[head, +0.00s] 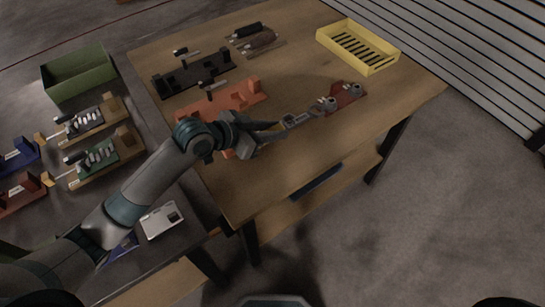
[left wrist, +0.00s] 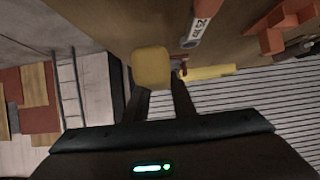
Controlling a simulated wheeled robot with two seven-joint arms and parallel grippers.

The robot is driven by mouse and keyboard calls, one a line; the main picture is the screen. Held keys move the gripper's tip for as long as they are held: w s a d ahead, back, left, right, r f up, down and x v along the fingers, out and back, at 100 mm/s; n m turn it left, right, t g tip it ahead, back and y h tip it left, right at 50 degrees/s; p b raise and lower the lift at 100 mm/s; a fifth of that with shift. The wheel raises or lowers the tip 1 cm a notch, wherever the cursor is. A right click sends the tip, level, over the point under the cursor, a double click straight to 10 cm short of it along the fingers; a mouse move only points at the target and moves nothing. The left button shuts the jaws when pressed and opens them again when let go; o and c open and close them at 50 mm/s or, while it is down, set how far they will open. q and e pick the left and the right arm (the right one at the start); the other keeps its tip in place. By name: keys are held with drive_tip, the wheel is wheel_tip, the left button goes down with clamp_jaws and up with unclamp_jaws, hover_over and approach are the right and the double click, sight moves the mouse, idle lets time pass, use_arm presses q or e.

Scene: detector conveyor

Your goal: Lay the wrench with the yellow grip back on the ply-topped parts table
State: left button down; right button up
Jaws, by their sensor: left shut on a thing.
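My left gripper (head: 278,131) is over the ply-topped parts table (head: 330,150), just right of an orange-red fixture. In the left wrist view its fingers (left wrist: 160,98) are shut on the wrench with the yellow grip; only the yellow grip (left wrist: 152,67) shows, as a rounded block at the fingertips. The rest of the wrench is hidden, and in the head view I cannot make the wrench out. I cannot tell whether the wrench touches the tabletop. My right gripper is not in view.
A grey labelled part (head: 293,121) lies close ahead of the left gripper, beside a red fixture (head: 350,94) with grey pieces. An orange-red fixture (head: 238,98), a black fixture (head: 190,75) and a yellow tray (head: 362,35) stand farther back. The table's front part is clear.

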use_arm(q)
drive_tip(key=p, duration=0.2)
hover_over(272, 171)
wheel_tip(272, 171, down, 3)
drive_tip(key=shift+f, duration=0.1)
drive_tip(key=shift+w+f, duration=0.1)
wheel_tip(272, 171, down, 3)
drive_tip(key=shift+f, duration=1.05)
drive_tip(key=c, duration=1.5)
unclamp_jaws()
